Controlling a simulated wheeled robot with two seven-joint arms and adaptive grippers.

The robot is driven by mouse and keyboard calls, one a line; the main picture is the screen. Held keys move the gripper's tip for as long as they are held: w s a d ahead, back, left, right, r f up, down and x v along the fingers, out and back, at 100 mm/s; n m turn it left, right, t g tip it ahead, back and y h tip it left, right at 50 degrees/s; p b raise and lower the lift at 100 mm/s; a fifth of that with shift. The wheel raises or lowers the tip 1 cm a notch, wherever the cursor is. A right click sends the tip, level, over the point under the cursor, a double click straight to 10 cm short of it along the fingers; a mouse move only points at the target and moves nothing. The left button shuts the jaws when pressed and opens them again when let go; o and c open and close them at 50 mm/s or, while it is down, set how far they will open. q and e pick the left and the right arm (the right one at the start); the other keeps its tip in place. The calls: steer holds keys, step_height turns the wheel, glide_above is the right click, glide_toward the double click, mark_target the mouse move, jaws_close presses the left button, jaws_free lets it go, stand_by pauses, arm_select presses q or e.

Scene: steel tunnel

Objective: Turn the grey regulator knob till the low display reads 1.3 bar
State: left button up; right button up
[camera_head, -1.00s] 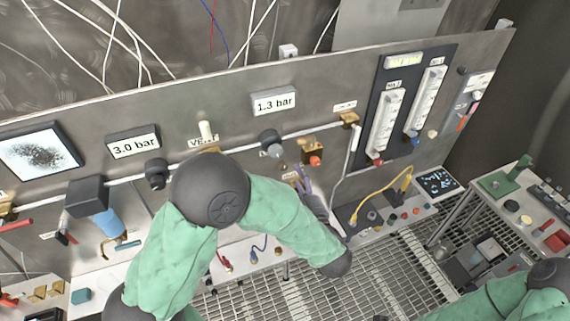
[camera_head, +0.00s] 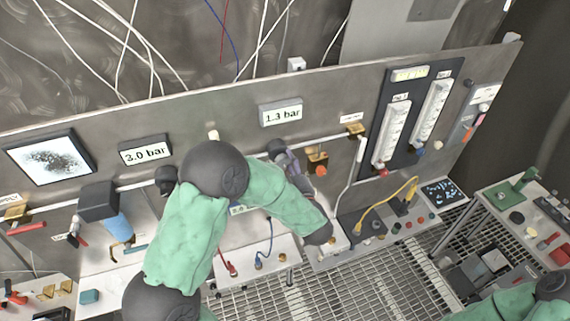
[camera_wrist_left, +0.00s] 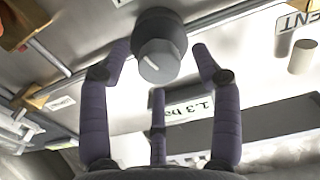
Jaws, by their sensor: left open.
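The low display (camera_head: 282,114) reads 1.3 bar; it also shows upside down in the left wrist view (camera_wrist_left: 190,108). The regulator knob (camera_wrist_left: 158,61) has a grey face on a dark round body. In the head view its dark body (camera_head: 276,146) shows below the display, partly hidden by my gripper. My left gripper (camera_head: 288,158) is open at the knob. In the left wrist view its purple fingers (camera_wrist_left: 160,67) stand around the knob, with gaps at both sides. My right gripper is out of view.
Another display (camera_head: 146,153) reads 3.0 bar, with a dark knob (camera_head: 166,180) below it. A brass valve with an orange-red part (camera_head: 318,165) sits close right of my left gripper. A white vent plug (camera_head: 213,134) is left. Flowmeters (camera_head: 395,130) stand further right.

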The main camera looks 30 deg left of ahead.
arm_select(q)
steer(key=c, duration=1.1)
steer(key=shift+c, duration=0.2)
steer(key=shift+w+r, duration=0.1)
steer(key=shift+r, duration=0.05)
steer(key=o, duration=1.1)
steer(key=shift+o, duration=0.2)
steer(key=shift+s+d, duration=0.3)
steer(key=v, duration=1.1)
